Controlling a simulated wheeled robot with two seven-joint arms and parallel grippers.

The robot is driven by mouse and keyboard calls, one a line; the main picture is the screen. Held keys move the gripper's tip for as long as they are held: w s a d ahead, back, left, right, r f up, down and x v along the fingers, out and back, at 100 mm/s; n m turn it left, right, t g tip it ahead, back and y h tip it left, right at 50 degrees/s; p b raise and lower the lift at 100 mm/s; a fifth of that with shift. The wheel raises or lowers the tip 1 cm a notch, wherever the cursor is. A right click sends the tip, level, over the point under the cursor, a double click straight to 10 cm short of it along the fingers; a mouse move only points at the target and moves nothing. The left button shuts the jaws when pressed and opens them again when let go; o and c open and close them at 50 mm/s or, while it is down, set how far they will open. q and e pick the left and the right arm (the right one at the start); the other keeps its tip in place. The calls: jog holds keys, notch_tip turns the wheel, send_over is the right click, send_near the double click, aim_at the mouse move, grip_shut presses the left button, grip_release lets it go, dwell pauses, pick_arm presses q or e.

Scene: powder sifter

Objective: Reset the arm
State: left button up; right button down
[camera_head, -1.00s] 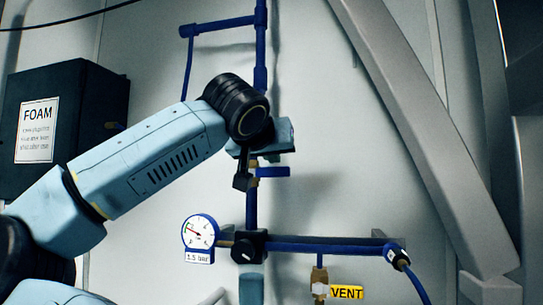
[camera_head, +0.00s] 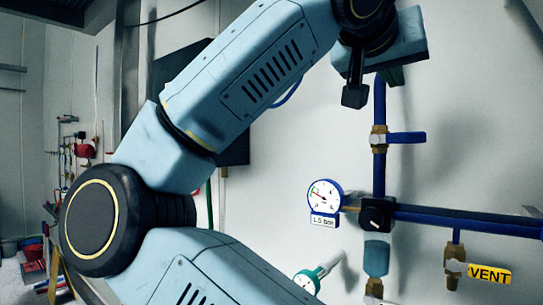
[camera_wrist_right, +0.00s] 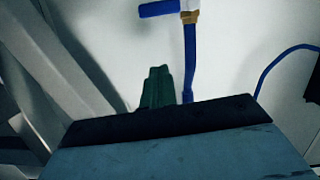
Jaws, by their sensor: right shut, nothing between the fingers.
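My right arm crosses the head view from the lower left to the top. My right gripper (camera_head: 392,76) hangs at the upper right of that view, in front of the wall and the upper blue pipe. Its dark fingers are small there, below the light blue palm. In the right wrist view the dark green fingers (camera_wrist_right: 157,88) are together and empty beyond the palm edge. They point towards the wall, left of a blue pipe (camera_wrist_right: 189,62). The gap between fingers and pipe cannot be judged. My left gripper is not in view.
A blue-handled valve (camera_head: 405,138), a pressure gauge (camera_head: 325,197) marked 1.5 bar and a black knob (camera_head: 377,214) sit on the blue piping. A VENT tag (camera_head: 490,273) is at lower right. My arm covers most of a dark box (camera_head: 236,152). Red items stand far left.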

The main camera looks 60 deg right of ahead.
jog(key=shift+d, duration=0.2)
jog(key=d+f+b, duration=0.2)
jog(key=d+f, duration=0.4)
jog(key=d, duration=0.3)
jog(key=shift+s+d+f, duration=0.2)
jog(key=shift+s, duration=0.2)
